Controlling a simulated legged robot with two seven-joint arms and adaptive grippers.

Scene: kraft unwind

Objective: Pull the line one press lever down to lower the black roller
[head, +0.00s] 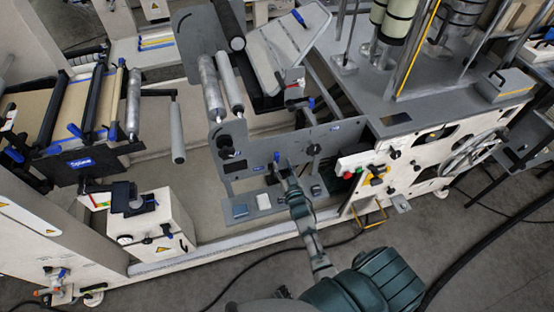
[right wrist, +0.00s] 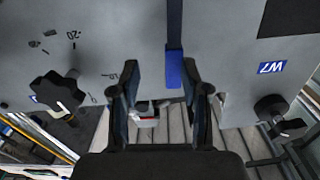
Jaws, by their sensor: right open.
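A blue-handled lever (head: 276,157) stands on the grey side plate of the middle machine in the head view. In the right wrist view the blue lever (right wrist: 174,68) hangs down from the top between my two fingers, closer to the right-hand finger. My right gripper (head: 284,170) is just at the lever's lower side, its fingers open in the right wrist view (right wrist: 164,85). I cannot tell whether a finger touches the lever. A black roller (head: 229,24) is at the top of the machine, above two grey rollers. My left gripper is not in view.
Black knobs (right wrist: 57,93) (right wrist: 278,115) flank the fingers on the grey plate, with a blue W7 label (right wrist: 272,67) at right. A white box (head: 152,228) stands at lower left.

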